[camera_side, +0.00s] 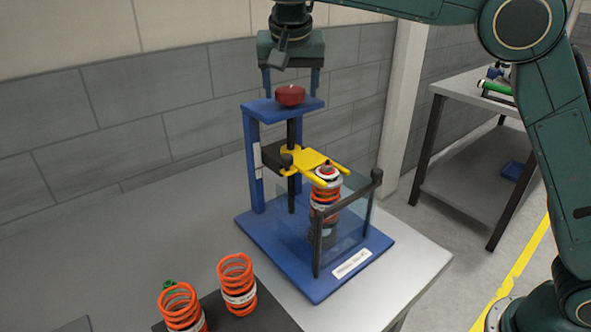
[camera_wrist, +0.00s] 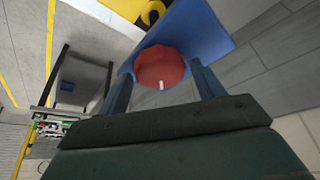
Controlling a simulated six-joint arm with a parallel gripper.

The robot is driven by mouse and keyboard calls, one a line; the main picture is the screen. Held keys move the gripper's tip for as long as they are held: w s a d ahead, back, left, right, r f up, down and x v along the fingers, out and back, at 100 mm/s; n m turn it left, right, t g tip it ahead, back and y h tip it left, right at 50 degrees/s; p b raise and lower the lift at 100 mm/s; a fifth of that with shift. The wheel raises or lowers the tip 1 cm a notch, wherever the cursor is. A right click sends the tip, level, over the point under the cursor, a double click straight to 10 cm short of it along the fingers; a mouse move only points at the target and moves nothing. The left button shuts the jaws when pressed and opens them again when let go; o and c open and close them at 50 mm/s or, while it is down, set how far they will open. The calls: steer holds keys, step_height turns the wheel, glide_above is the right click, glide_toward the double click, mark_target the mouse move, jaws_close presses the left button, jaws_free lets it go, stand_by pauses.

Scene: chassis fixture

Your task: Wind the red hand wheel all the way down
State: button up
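The red hand wheel (camera_side: 290,95) sits on top of the blue press frame (camera_side: 252,150). My gripper (camera_side: 293,93) is above it, pointing down, with its two fingers apart on either side of the wheel. In the wrist view the wheel (camera_wrist: 160,68) shows between the open fingers (camera_wrist: 157,75), with a small white mark on its near edge. I cannot tell whether the fingers touch it; gaps seem to show on both sides. The yellow fork plate (camera_side: 312,162) is partway down the frame, at the top of an orange spring strut (camera_side: 325,195) standing behind a clear guard.
A dark guard rail (camera_side: 347,198) stands at the front of the blue base (camera_side: 318,287). Two loose orange springs (camera_side: 237,280) (camera_side: 180,305) stand on a dark mat at the front left. A grey wall is close behind. A side table (camera_side: 470,90) stands at the right.

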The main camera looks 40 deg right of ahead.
steer(key=shift+n, duration=0.6)
steer(key=shift+n+t+y, duration=0.5)
steer(key=shift+n+y, duration=0.5)
steer(key=shift+n, duration=1.1)
steer(key=shift+n+y, duration=0.7)
steer(key=shift+n, duration=1.2)
steer(key=shift+n, duration=0.3)
steer(key=shift+n+y, duration=0.5)
steer(key=shift+n, duration=0.3)
steer(key=c, duration=0.9)
steer(key=shift+a, duration=0.1)
